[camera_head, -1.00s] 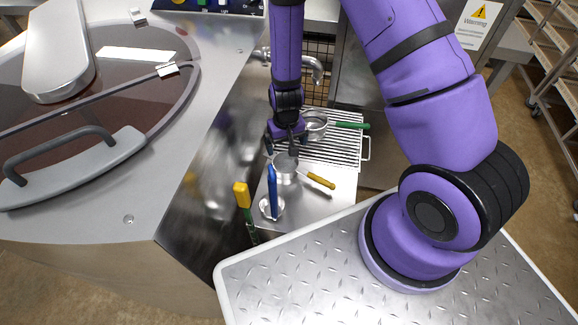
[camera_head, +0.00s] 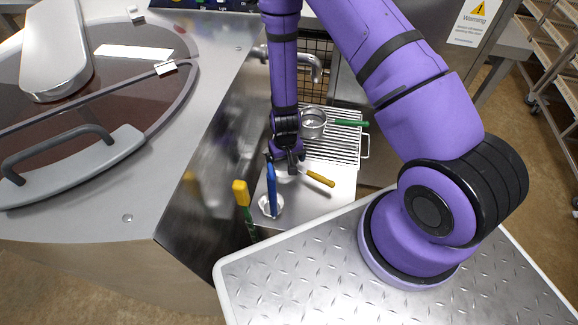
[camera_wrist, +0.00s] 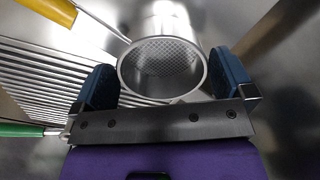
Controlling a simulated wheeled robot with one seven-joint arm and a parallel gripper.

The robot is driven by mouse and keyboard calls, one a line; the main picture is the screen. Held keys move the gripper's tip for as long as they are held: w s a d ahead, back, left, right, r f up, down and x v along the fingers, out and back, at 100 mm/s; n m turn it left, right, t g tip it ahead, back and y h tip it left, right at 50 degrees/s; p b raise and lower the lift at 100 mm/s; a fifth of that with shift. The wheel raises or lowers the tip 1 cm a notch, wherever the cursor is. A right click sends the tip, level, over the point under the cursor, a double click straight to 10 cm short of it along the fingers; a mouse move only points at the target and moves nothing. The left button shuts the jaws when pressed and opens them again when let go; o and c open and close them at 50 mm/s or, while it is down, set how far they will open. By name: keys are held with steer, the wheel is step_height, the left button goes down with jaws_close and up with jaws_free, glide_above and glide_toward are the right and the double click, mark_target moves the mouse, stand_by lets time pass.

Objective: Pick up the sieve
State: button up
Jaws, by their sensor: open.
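A sieve (camera_wrist: 160,68) with a round metal rim and a mesh bowl shows between my fingers in the wrist view. Its yellow handle (camera_head: 320,179) sticks out to the right in the head view; its bowl is mostly hidden there under my gripper (camera_head: 285,160). In the wrist view my gripper (camera_wrist: 165,82) is open, with one blue-black finger on each side of the sieve's rim. Whether either finger touches the rim cannot be told.
A metal pan-like vessel (camera_head: 313,122) with a green handle (camera_head: 351,123) rests on a wire rack (camera_head: 335,150) behind. In front, a blue tool (camera_head: 272,188) stands in a small holder (camera_head: 277,208), and a yellow-and-green tool (camera_head: 242,200) stands beside it. A large machine (camera_head: 190,130) borders the left.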

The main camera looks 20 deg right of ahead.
steer(key=shift+f, duration=1.25)
steer(key=c, duration=0.7)
steer(key=shift+r, duration=0.15)
